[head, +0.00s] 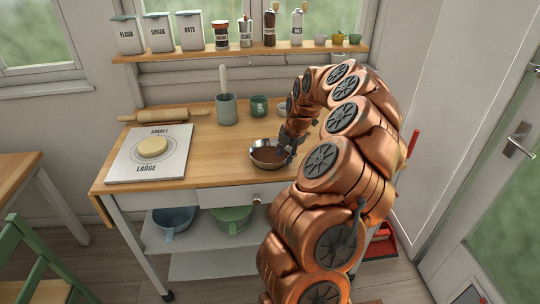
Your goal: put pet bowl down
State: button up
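The pet bowl (257,160), a small shiny metal bowl with brown contents, is at the front of a wooden-topped cart (218,172), near its middle. It looks upright. I cannot tell whether it rests on the wood or hangs just above it. My gripper (287,151) is at the bowl's right rim, reaching down from the right. Its fingertips are small and partly hidden by my arm and the rim, so I cannot tell whether they grip the bowl.
A pastry board (125,165) with a dough round (152,147) lies at left, a rolling pin (172,114) behind it. A grey-green crock (226,110) and green mug (259,106) stand at the back. Wood left of the bowl is clear. A shelf (180,56) with canisters hangs above.

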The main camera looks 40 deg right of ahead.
jog(key=shift+p+x, duration=0.3)
jog(key=shift+x, duration=1.05)
jog(key=shift+c, duration=0.2)
grip_shut()
